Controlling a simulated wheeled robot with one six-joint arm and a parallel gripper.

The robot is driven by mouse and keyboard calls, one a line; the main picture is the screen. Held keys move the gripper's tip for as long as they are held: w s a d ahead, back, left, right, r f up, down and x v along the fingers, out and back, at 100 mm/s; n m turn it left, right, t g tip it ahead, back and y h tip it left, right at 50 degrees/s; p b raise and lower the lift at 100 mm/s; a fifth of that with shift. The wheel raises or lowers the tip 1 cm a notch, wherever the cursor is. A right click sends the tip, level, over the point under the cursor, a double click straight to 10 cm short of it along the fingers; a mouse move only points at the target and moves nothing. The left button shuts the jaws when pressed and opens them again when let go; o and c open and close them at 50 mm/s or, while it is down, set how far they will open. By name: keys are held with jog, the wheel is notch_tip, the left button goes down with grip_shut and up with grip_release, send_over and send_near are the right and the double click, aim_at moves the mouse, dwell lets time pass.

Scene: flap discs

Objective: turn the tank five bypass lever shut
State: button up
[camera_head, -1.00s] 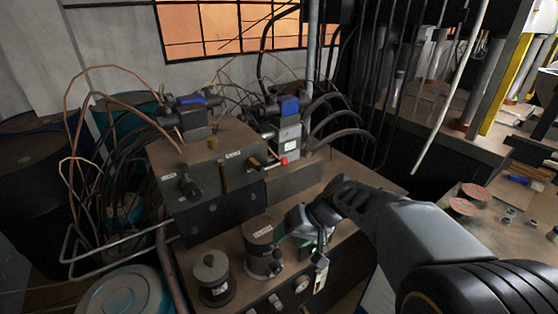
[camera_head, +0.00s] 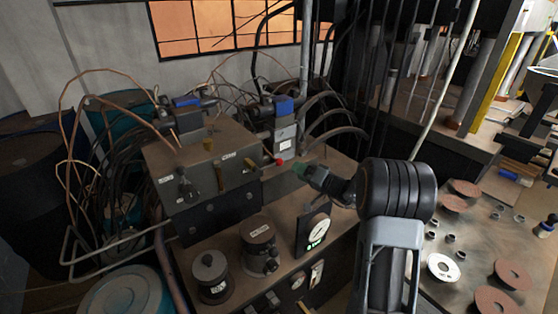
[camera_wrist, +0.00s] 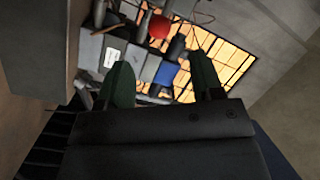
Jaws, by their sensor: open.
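A lever with a red knob (camera_head: 279,161) sticks out at the right end of the dark valve block (camera_head: 207,150). A red round knob (camera_wrist: 158,26) also shows ahead in the wrist view. The small labels are unreadable, so I cannot tell which lever is tank five bypass. My gripper (camera_head: 300,169) is just right of the red knob, apart from it. In the wrist view my gripper (camera_wrist: 162,80) has its two fingers spread, with nothing held between them.
A blue-capped valve (camera_head: 284,106) with hoses stands behind the red knob. Below are two dark cylinders (camera_head: 211,275) (camera_head: 259,248) and a dial gauge (camera_head: 314,228) with a green display. The right table (camera_head: 459,273) holds discs and small metal parts.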

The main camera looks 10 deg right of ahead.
aim_at(279, 161)
jog(key=p+x, duration=0.2)
jog(key=x, duration=0.7)
jog(key=shift+w+a, duration=0.2)
jog(key=shift+f, duration=0.1)
grip_shut()
